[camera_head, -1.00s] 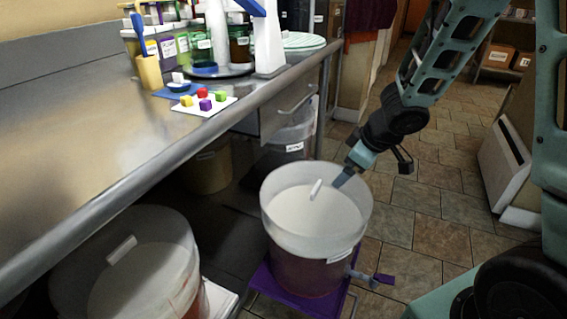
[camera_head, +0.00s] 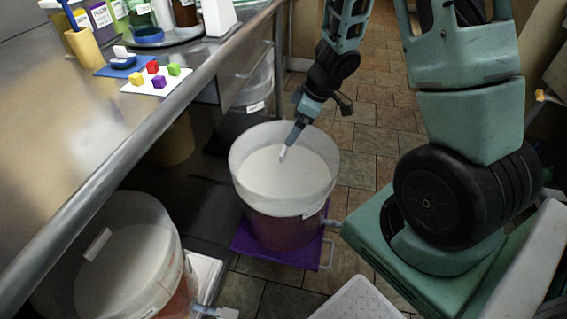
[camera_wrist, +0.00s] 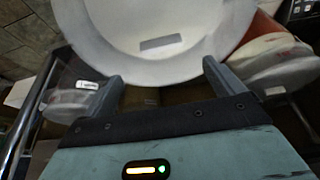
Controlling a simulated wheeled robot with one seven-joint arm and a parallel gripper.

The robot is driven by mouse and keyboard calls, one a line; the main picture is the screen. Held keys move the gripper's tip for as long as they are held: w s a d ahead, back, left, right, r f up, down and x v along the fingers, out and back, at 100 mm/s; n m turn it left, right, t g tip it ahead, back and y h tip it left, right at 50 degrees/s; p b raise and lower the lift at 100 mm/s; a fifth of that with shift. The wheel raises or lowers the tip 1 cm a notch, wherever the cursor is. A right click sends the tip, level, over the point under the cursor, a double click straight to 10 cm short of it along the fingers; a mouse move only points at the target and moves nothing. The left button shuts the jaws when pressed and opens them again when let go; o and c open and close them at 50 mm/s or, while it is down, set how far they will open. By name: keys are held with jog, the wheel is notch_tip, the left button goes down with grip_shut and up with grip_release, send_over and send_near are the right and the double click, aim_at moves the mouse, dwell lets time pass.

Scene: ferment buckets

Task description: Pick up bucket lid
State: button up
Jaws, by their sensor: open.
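A bucket (camera_head: 275,227) with clear upper walls and a dark red lower part stands on a purple stand. Its round white lid (camera_head: 285,185) lies recessed below the bucket's rim. My gripper (camera_head: 285,150) reaches down over the far part of this lid, its fingertips close to the small white handle, which they largely hide in the head view. In the wrist view the lid (camera_wrist: 120,22) fills the top, with its bar handle (camera_wrist: 161,43) ahead of the gap between my spread fingers (camera_wrist: 160,78). The gripper is open and empty; contact with the lid cannot be told.
A second bucket with a white lid (camera_head: 125,275) stands at lower left. The steel counter (camera_head: 95,140) runs along the left, holding coloured cubes on a white card (camera_head: 137,85). A purple stand (camera_head: 243,243) supports the middle bucket. Tiled floor (camera_head: 365,130) lies open behind.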

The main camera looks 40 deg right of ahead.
aim_at(285, 148)
jog(key=b+x, duration=0.1)
jog(key=x, duration=0.2)
jog(key=shift+f, duration=0.25)
jog(key=b+x, duration=0.4)
jog(key=shift+s+f, duration=0.25)
jog(key=shift+f, duration=0.05)
jog(key=shift+w+a+f+b, duration=0.1)
jog(key=shift+w+f+b, duration=0.15)
jog(key=shift+f+b, duration=0.15)
jog(key=shift+r, duration=0.15)
jog(key=c, duration=1.2)
